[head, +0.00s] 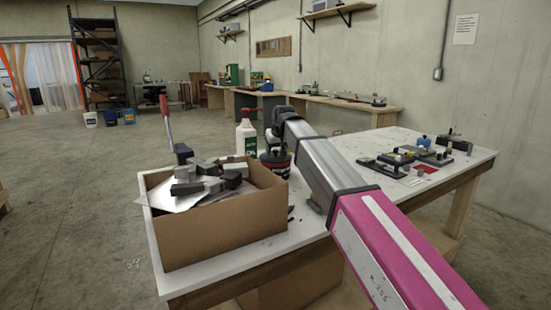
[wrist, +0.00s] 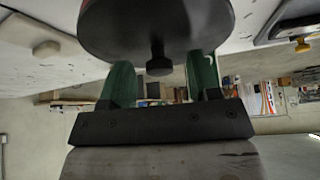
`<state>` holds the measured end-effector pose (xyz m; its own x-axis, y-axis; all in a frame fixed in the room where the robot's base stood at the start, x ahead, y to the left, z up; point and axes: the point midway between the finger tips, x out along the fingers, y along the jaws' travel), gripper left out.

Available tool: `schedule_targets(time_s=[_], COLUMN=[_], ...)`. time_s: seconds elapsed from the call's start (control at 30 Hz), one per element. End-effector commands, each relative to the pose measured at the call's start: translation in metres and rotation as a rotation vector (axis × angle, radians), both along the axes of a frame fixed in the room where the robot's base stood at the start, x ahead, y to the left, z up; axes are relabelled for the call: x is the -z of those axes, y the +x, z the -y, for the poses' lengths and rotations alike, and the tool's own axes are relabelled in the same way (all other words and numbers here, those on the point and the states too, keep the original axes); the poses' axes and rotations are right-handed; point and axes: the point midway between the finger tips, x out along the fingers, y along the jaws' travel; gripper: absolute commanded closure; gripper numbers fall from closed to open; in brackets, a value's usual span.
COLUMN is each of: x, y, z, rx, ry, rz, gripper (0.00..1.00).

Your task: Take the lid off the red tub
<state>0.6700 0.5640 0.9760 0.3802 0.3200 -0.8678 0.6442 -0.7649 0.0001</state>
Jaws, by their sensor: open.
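The red tub (head: 275,166) stands on the white table behind the cardboard box, mostly hidden by the box and my arm. Its dark round lid seems to be on top. In the wrist view the lid (wrist: 155,25) is a large dark disc with a small dark knob (wrist: 158,62) at its middle. My gripper (wrist: 160,78) is open, with one green finger on each side of the knob and clear gaps between. In the head view my gripper's fingers are hard to make out.
The cardboard box (head: 222,228) with grey metal parts is at the table's front left. A white bottle with a red top (head: 246,138) stands beside the tub. Several small tools and clamps (head: 415,155) lie on the right of the white table (head: 340,150). The middle is clear.

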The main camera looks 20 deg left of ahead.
Motion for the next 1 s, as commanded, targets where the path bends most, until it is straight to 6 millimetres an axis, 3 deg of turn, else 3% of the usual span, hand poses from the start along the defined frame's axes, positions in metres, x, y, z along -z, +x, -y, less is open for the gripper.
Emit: schedule_targets(time_s=[0.2,0.37,0.77,1.0], x=[0.001,0.001,-0.002,-0.023], y=[0.0,0.0,0.001,0.001], z=[0.0,0.0,0.0,-0.001], rx=[0.0,0.0,0.0,0.0], ry=[0.001,0.001,0.001,0.002], rz=[0.001,0.001,0.001,0.002], gripper=[0.43,0.95,0.97,0.97])
